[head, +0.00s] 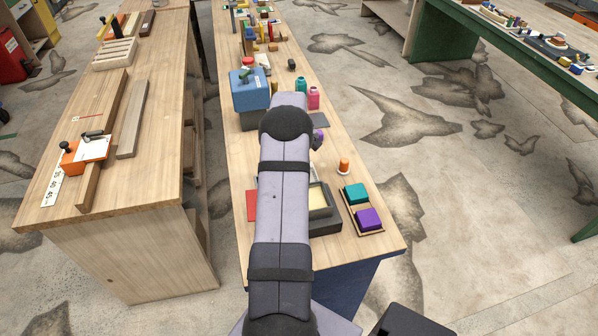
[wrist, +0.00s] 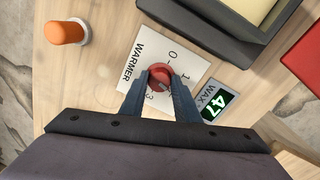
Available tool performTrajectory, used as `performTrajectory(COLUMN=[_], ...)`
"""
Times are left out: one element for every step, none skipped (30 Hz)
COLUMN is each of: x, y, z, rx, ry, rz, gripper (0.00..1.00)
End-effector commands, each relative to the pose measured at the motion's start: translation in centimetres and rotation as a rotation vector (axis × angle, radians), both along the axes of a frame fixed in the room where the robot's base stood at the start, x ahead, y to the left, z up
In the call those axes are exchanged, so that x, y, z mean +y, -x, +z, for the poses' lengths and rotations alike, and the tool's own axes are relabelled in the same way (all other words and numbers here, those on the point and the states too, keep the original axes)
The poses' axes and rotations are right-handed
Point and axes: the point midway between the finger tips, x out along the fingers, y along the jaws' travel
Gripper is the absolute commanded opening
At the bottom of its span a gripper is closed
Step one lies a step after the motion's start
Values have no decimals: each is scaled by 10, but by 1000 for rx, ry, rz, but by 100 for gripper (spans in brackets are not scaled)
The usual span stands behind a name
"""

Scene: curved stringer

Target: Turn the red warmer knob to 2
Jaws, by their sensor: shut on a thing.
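The red warmer knob (wrist: 160,72) sits on a white card (wrist: 190,57) marked WARMER, in the middle of the wrist view. The marks 0, 1 and 3 show around it; the 2 is hidden by a finger. My gripper (wrist: 160,79) is shut on the knob, one finger on each side. I cannot tell clearly which mark the knob points to. In the head view my arm hides the knob and the gripper.
An orange-topped spool-like piece (wrist: 64,33) stands left of the card. A dark tray (wrist: 205,14) with a pale inside and a red sheet (wrist: 306,58) lie nearby. In the head view, teal (head: 356,194) and purple (head: 369,219) blocks sit at right; a blue box (head: 249,92) stands farther back.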

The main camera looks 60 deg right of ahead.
Motion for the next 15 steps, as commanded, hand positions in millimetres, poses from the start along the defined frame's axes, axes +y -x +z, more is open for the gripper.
performTrajectory(x=[-1, 0, 0, 0, 0, 0, 0, 0, 0, 0, 0, 0, 0, 0, 0], y=[0, 0, 0, 0, 0, 0, -1, -1, -1, -1, -1, -1, -1, -1, -1], z=[-1, -1, -1, -1, -1, 0, 0, 0, 0, 0, 0, 0, 0, 0, 0], rx=[1, 1, 1, 0, 1, 1, 0, -1, -1, -1, 0, 0, 0, 0, 0], ry=[2, 1, 1, 1, 1, 1, 1, 1, 1, 1, 1, 1, 1, 1, 1], rz=[-35, -56, -83, -103, -122, -144, -160, -175, -192, -204, -215, -227, -237, -243, -250], gripper=[6, 6, 6, 6, 6, 6, 6, 6, 6, 6, 6, 6, 6, 6, 6])
